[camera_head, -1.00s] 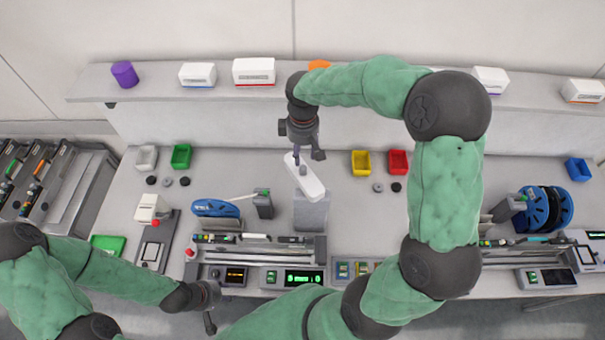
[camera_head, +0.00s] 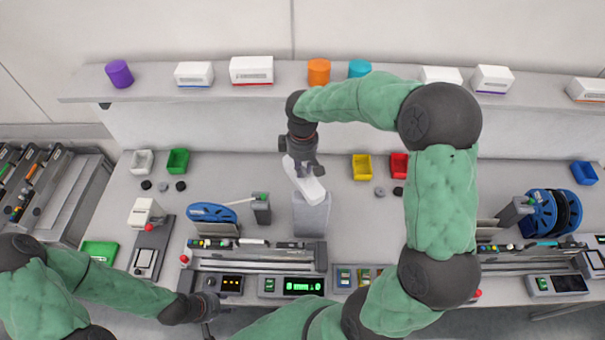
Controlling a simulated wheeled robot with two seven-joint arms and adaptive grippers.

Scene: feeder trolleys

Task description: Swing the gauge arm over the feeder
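The gauge arm (camera_head: 307,188) is a white bar on top of a grey post (camera_head: 311,216), behind the middle feeder. It slants from the post toward the back left. The feeder (camera_head: 255,266) has long grey rails, a blue reel (camera_head: 212,213) and a lit green display (camera_head: 303,287). My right gripper (camera_head: 303,167) points down at the bar's back end and hides part of it. I cannot tell whether its fingers are closed on the bar. My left gripper (camera_head: 209,318) hangs low at the front left edge, partly cut off, away from the gauge arm.
A short grey post (camera_head: 261,209) stands by the reel. Small bins, including yellow (camera_head: 362,167) and red (camera_head: 399,165), sit behind. A second feeder with a blue reel (camera_head: 552,212) is at the right. A back shelf (camera_head: 210,92) holds boxes and cylinders.

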